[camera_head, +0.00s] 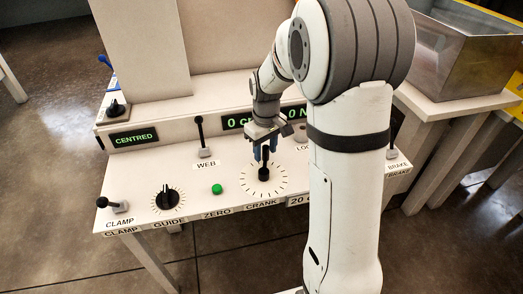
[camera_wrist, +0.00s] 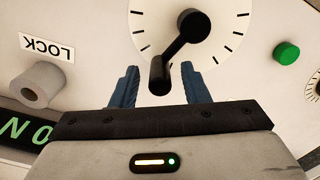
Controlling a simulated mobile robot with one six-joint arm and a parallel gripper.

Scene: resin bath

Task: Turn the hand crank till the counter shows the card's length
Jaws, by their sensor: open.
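The hand crank (camera_head: 264,172) is black and stands on a white dial with tick marks, above the CRANK label. In the wrist view the crank (camera_wrist: 185,45) shows its arm and a knob that lies between my fingers. My gripper (camera_head: 265,150) is over the dial. Its blue fingers (camera_wrist: 157,85) are open, one on each side of the knob, with gaps visible. The counter (camera_head: 240,121) has green characters and starts "0 C"; my arm hides part of it. A card marked "20 c" (camera_head: 299,200) sits at the panel's front edge, partly hidden by my arm.
A green button (camera_head: 217,188), a GUIDE knob (camera_head: 167,197), a CLAMP lever (camera_head: 110,204) and a WEB lever (camera_head: 201,135) are left of the crank. A LOCK knob (camera_wrist: 41,84) is beside the dial. A display (camera_head: 133,138) reads CENTRED. A BRAKE lever (camera_head: 392,138) is at right.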

